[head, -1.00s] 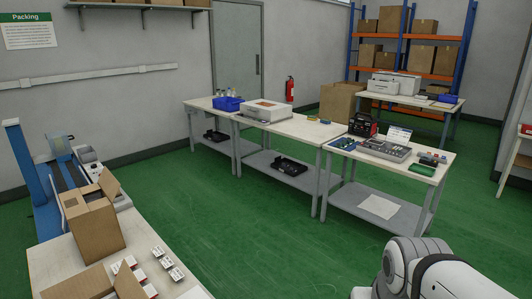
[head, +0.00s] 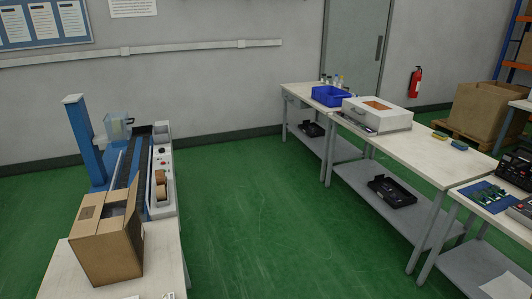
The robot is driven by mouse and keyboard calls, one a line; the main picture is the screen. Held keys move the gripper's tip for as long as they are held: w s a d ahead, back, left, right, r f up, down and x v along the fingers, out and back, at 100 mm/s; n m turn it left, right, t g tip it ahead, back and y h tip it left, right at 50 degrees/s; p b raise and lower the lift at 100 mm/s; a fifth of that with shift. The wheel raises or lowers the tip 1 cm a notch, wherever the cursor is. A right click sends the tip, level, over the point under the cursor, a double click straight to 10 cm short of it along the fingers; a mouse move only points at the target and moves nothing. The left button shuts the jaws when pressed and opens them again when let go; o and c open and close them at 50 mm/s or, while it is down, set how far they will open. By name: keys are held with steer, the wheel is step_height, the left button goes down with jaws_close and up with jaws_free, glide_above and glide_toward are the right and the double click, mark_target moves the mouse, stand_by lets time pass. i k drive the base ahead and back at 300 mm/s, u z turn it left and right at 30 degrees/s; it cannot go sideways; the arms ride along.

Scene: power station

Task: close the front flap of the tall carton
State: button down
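The tall carton (head: 108,244) is a brown cardboard box standing upright on the near end of a pale table at the lower left of the head view. Its top is at least partly open. One flap (head: 131,208) stands up at its right side, and another flap (head: 89,211) with a cut-out patch shows toward the left. I cannot tell which one is the front flap. My gripper is not in the head view.
The pale table (head: 165,262) holds the carton. Behind it stands a blue and grey taping machine (head: 160,178) with a blue post (head: 84,142). Green floor (head: 250,220) lies open between this table and the workbenches (head: 400,150) at the right.

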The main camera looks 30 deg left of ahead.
mark_target(131, 202)
steer(key=i, duration=1.45)
steer(key=u, duration=3.1)
steer(key=i, duration=1.7)
steer(key=z, duration=1.55)
